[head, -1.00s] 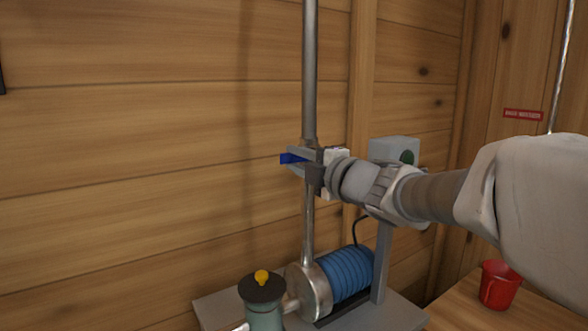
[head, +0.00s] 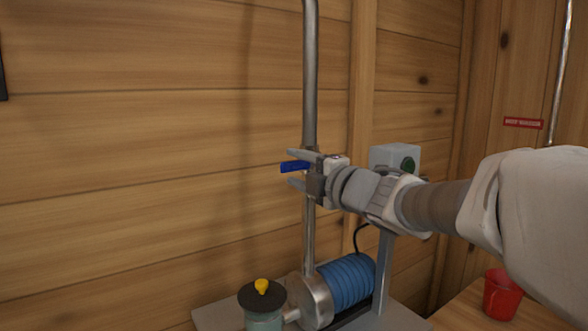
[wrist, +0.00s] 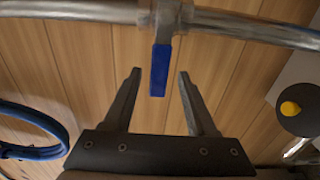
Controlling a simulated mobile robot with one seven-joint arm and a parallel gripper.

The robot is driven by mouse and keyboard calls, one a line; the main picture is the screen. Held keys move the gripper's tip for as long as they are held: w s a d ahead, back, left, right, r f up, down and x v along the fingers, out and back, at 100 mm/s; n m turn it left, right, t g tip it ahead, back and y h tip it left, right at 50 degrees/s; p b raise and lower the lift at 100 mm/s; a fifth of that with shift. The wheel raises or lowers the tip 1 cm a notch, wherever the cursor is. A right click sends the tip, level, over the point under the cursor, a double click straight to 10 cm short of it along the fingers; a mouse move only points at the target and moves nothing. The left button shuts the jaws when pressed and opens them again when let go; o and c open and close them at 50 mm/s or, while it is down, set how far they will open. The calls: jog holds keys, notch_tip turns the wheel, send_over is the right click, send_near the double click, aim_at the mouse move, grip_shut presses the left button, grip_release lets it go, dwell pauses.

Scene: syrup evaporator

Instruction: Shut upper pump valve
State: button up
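The upper pump valve's blue handle (head: 294,166) sticks out to the left from the upright metal pipe (head: 310,90), roughly across it. In the wrist view the handle (wrist: 160,70) stands square to the pipe, with its free end between my fingertips. My gripper (head: 292,169) is open, one finger above the handle and one below it in the head view. In the wrist view my gripper (wrist: 160,75) shows a gap on both sides of the handle, smaller on the left. The valve body is mostly hidden behind my gripper in the head view.
Below are the blue ribbed pump motor (head: 347,281) and a dark-lidded canister with a yellow knob (head: 262,286). A grey box with a green button (head: 396,158) stands behind my wrist. A red cup (head: 502,294) is at the lower right.

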jog(key=p+v, duration=0.3)
jog(key=v, duration=1.4)
jog(key=shift+d, duration=0.15)
jog(key=shift+s, duration=0.1)
